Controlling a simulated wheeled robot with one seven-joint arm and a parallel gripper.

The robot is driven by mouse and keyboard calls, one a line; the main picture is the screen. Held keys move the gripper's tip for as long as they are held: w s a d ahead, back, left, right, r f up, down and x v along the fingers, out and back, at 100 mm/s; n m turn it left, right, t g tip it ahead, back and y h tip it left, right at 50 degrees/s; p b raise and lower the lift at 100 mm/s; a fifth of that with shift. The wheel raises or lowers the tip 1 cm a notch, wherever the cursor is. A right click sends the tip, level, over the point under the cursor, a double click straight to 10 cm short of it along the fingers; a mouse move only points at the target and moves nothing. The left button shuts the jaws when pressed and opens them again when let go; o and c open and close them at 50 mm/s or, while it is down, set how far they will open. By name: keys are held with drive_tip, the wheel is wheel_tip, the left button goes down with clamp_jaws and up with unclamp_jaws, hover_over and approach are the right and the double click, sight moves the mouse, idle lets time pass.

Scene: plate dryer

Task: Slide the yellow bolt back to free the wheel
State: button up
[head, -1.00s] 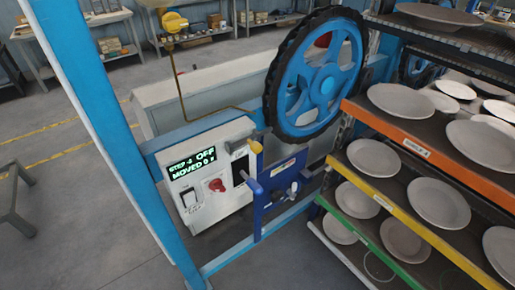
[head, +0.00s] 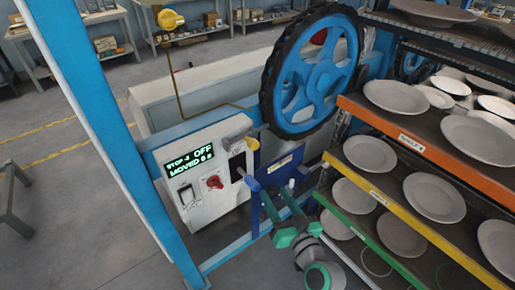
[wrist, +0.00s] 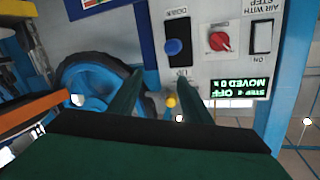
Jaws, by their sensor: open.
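The yellow bolt's knob (head: 252,144) shows at the top right corner of the white control box, below the big blue wheel (head: 318,75) with its black tyre. In the upside-down wrist view, a small yellow knob (wrist: 171,101) shows between my fingers, farther off, with the wheel (wrist: 95,85) to its left. My gripper (head: 277,194) is open and empty, in front of the blue panel right of the control box, below and apart from the yellow knob. It also shows in the wrist view (wrist: 163,76). The bolt's shaft is not clear.
The control box (head: 212,200) has a red knob (head: 213,182), a display reading "OFF", and a blue-knobbed lever (head: 251,183) near my gripper. A plate rack (head: 385,120) stands close on the right. A blue post (head: 90,110) rises on the left.

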sight(256, 147)
wheel_tip(256, 147, up, 10)
drive_tip(key=w+n+y, duration=0.2)
drive_tip(key=n+y, duration=0.2)
drive_tip(key=shift+g, duration=0.3)
drive_tip(key=x, duration=1)
drive_tip(key=shift+w+f, duration=0.2)
drive_tip(key=shift+w, duration=0.15)
clamp_jaws()
